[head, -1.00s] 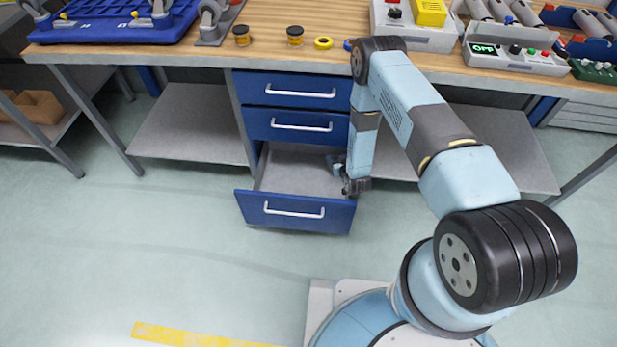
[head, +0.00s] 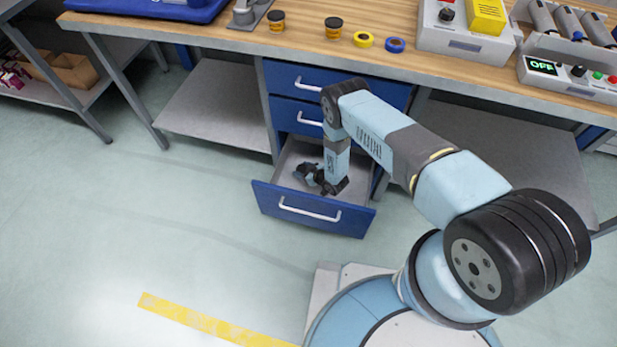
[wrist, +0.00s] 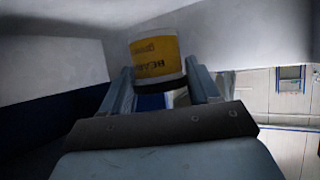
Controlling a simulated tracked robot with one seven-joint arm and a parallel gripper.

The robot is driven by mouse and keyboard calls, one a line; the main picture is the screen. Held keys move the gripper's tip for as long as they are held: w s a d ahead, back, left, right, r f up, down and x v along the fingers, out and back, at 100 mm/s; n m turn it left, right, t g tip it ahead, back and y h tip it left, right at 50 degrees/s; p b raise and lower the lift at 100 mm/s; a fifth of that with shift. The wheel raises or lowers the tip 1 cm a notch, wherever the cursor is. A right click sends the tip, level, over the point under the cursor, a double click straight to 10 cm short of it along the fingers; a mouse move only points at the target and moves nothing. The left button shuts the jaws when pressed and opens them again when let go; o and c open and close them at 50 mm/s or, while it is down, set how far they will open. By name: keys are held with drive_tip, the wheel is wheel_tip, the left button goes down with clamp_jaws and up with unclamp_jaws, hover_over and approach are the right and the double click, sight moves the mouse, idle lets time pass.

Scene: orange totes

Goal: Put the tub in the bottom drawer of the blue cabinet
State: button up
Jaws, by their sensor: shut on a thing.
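The blue cabinet (head: 388,94) stands under the bench, and its bottom drawer (head: 272,200) is pulled out. The two drawers above are shut. My gripper (head: 318,178) is over the open drawer in the head view, low down and pointing into it. In the wrist view, my gripper (wrist: 160,82) is shut on a tub (wrist: 156,56) with a white end and a yellow label with dark lettering. Grey drawer walls surround it there. My arm and gripper hide the tub in the head view, so I cannot tell whether it touches the drawer floor.
On the bench (head: 225,40) stand two dark-lidded tubs (head: 276,21) (head: 333,28), a yellow tape roll (head: 363,39) and a blue one (head: 395,45). A control box (head: 465,42) is at the right. Open floor (head: 130,220) lies left of the drawer.

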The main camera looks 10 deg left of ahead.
wheel_tip(320, 180, down, 2)
drive_tip(key=shift+w+d+f, duration=0.1)
drive_tip(key=shift+d, duration=0.05)
drive_tip(key=shift+f, duration=2)
drive_tip(key=o, duration=1.2)
drive_tip(key=v, duration=1.2)
drive_tip(key=shift+f, duration=0.1)
